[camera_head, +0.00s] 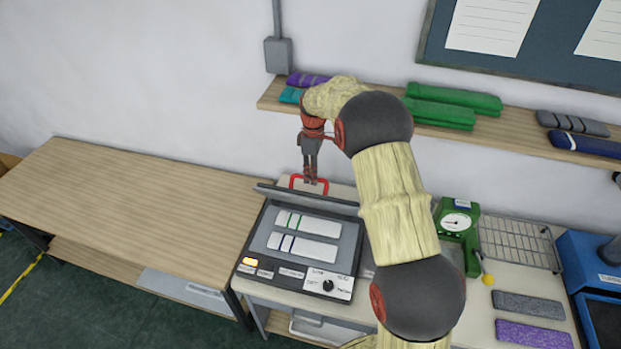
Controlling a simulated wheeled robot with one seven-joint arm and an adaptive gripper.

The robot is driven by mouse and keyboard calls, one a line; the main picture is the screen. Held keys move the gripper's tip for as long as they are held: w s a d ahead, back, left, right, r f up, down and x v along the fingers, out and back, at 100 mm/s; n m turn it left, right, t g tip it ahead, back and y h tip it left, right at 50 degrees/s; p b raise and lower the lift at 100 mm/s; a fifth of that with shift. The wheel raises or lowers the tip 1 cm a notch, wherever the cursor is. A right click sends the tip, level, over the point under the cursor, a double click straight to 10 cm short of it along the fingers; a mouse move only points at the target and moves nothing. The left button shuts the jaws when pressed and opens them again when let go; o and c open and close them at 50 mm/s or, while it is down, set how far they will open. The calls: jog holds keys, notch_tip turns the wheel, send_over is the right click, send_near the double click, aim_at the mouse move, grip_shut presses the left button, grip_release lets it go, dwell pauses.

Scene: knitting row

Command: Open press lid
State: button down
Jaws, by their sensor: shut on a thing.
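The press (262,246) is a dark grey flat machine on the bench, with a knob and a lit yellow button on its front panel. Its lid (330,203) is raised and shows as a thin tilted panel along the back edge. The bed is exposed, with two pale striped strips (302,248) on it. A red handle (296,180) stands at the top of the lid. My gripper (310,180) points down at the handle and is shut on it. The fingertips partly cover the handle, and my arm hides the area right of the press.
A wall shelf (530,136) with folded green, purple and grey cloth runs behind my arm. A green dial gauge (457,222), a wire rack (518,243) and a blue machine (590,262) stand to the right. The wooden table (130,200) at left is clear.

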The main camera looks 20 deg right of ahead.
jog(key=shift+s+f, duration=0.2)
jog(key=shift+f, duration=0.3)
jog(key=c, duration=2.3)
grip_release()
jog(key=shift+o, duration=1.2)
jog(key=shift+w+d, duration=0.2)
jog(key=shift+w, duration=0.15)
jog(key=shift+o, duration=1.1)
jog(key=shift+s+a+r, duration=0.1)
jog(key=shift+s+r, duration=0.05)
jog(key=shift+r, duration=0.1)
notch_tip(320, 180, up, 12)
jog(key=w, duration=0.1)
jog(key=shift+d, duration=0.35)
jog(key=shift+w+f, duration=0.1)
jog(key=shift+w, duration=0.05)
jog(key=shift+c, duration=0.2)
